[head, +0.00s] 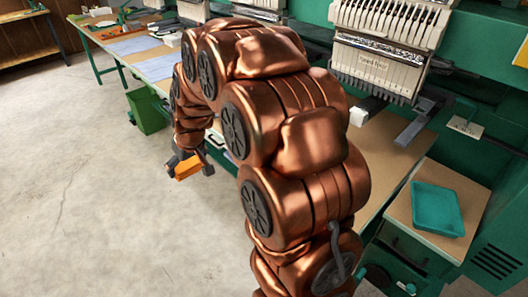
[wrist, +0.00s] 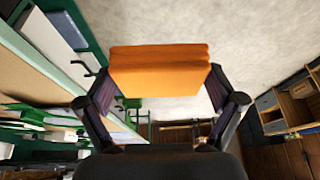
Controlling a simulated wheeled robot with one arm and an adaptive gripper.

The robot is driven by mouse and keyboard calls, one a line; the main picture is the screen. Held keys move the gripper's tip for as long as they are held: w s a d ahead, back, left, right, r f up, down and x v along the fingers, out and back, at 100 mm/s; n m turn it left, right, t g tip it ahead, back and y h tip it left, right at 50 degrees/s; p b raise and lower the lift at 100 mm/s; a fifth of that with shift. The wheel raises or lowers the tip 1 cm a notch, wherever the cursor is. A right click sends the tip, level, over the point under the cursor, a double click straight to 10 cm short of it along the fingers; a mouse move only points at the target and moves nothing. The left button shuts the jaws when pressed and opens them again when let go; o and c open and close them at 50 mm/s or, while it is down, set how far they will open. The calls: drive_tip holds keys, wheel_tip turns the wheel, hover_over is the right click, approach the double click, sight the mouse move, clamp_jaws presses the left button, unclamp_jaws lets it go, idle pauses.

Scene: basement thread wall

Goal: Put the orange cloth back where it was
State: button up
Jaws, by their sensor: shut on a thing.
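The orange cloth (head: 188,167) is a folded block held in my gripper (head: 187,169), over the bare floor in the head view. In the wrist view the cloth (wrist: 160,70) sits between the two fingers of my gripper (wrist: 160,85), which are shut on its left and right sides. My copper-coloured arm hides part of the long table and what lies behind it in the head view.
A teal tray (head: 438,208) lies on a small wooden-topped cabinet at the right. A long table (head: 158,68) with pale sheets runs along the green machines (head: 385,50). A green bin (head: 147,112) stands under it. The concrete floor (head: 80,190) at left is clear.

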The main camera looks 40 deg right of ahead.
drive_tip(key=shift+h, duration=0.3)
drive_tip(key=s+d+b, duration=0.3)
drive_tip(key=s+d, duration=0.3)
drive_tip(key=s+d+r+b, duration=0.1)
drive_tip(key=s+d+b, duration=0.3)
drive_tip(key=s+d, duration=0.1)
drive_tip(key=s+d+b, duration=0.3)
drive_tip(key=s+d, duration=0.3)
drive_tip(key=d, duration=0.2)
drive_tip(key=shift+s+r, duration=0.35)
drive_tip(key=shift+r, duration=0.05)
drive_tip(key=w+d, duration=0.3)
drive_tip(key=w, duration=0.1)
drive_tip(key=w+d+f, duration=0.1)
drive_tip(key=w+d, duration=0.2)
drive_tip(key=w, duration=0.1)
drive_tip(key=w+d, duration=0.3)
drive_tip(key=shift+w+f, duration=0.2)
drive_tip(key=shift+w, duration=0.2)
drive_tip(key=shift+w+d+f, duration=0.1)
drive_tip(key=shift+w, duration=0.15)
drive_tip(key=shift+f, duration=1.7)
drive_tip(key=shift+f, duration=0.2)
drive_tip(key=o, duration=0.8)
drive_tip(key=shift+c, duration=0.2)
